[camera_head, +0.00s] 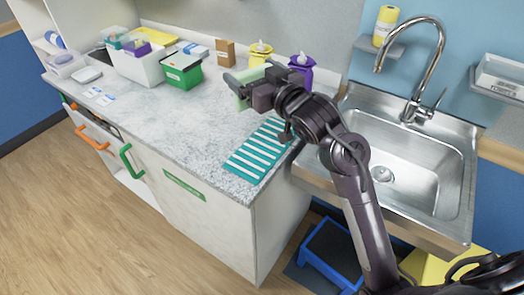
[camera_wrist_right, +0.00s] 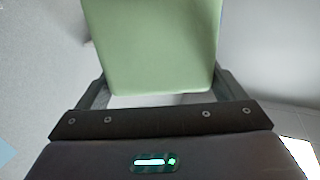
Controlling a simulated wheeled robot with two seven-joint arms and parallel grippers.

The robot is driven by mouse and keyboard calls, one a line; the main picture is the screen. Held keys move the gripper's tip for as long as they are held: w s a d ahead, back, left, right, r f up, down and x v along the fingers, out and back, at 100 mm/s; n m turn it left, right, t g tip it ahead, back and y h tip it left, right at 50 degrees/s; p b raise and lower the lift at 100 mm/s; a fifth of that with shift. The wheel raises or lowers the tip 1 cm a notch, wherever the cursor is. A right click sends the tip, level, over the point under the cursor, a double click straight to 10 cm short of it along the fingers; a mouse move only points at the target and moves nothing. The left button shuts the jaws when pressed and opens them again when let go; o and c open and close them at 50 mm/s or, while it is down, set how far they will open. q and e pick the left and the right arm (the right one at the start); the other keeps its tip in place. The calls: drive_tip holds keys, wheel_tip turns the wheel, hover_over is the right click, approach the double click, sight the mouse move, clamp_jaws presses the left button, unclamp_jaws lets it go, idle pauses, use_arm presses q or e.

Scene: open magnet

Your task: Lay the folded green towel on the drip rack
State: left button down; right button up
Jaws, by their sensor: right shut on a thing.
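The green towel (camera_head: 236,86) is a pale green folded slab between the fingers of my right gripper (camera_head: 246,90). In the right wrist view, the towel (camera_wrist_right: 152,45) fills the space between both fingers, and my right gripper (camera_wrist_right: 160,92) is shut on it. It is held above the counter, behind and left of the drip rack. The drip rack (camera_head: 258,152) is teal with white slats and lies flat at the counter's front right edge, near the sink. Its top right part is partly hidden by my right arm. My left gripper is not in view.
A green box (camera_head: 181,74), a white bin (camera_head: 138,66), a brown carton (camera_head: 225,52) and yellow and purple bottles (camera_head: 301,68) stand along the counter's back. The sink (camera_head: 420,175) with its tall tap (camera_head: 435,60) is on the right. The middle counter (camera_head: 165,115) is clear.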

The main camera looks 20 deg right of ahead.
drive_tip(key=shift+w+d+r, duration=0.3)
drive_tip(key=shift+r, duration=0.3)
drive_tip(key=shift+w+d+r, duration=0.25)
drive_tip(key=shift+r, duration=0.3)
drive_tip(key=shift+w+d+f+b, duration=0.1)
drive_tip(key=shift+f+b, duration=0.05)
drive_tip(key=shift+b, duration=0.2)
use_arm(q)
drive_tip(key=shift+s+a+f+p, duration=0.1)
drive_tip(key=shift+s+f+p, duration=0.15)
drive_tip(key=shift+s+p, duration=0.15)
use_arm(e)
drive_tip(key=shift+f, duration=9.55)
drive_tip(key=shift+f, duration=0.1)
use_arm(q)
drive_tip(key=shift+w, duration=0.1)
use_arm(e)
drive_tip(key=o, duration=0.7)
